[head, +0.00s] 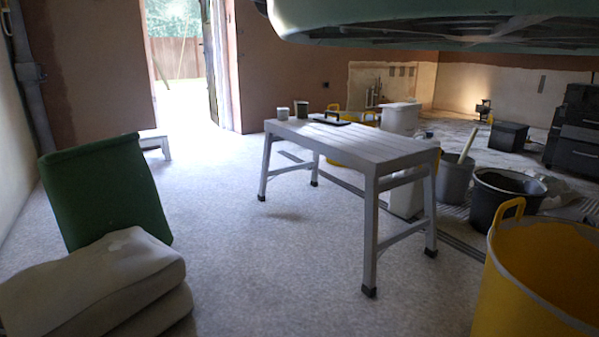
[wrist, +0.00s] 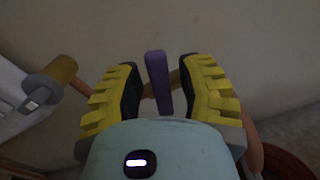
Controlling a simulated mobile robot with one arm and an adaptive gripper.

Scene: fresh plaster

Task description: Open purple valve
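The purple valve (wrist: 157,80) shows in the wrist view as an upright, slightly tilted purple lever. A copper-coloured pipe runs behind it. My gripper (wrist: 161,72) has two yellow fingers with dark inner pads, spread wide on either side of the lever. Gaps show between the lever and both pads, so the gripper is open and empty. I cannot tell how deep the lever is between the fingers. The lower valve body is hidden or too dark to make out. Neither valve nor gripper shows in the head view.
In the wrist view, a white panel with a brownish cylinder (wrist: 62,70) stands left; a plain wall lies behind.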

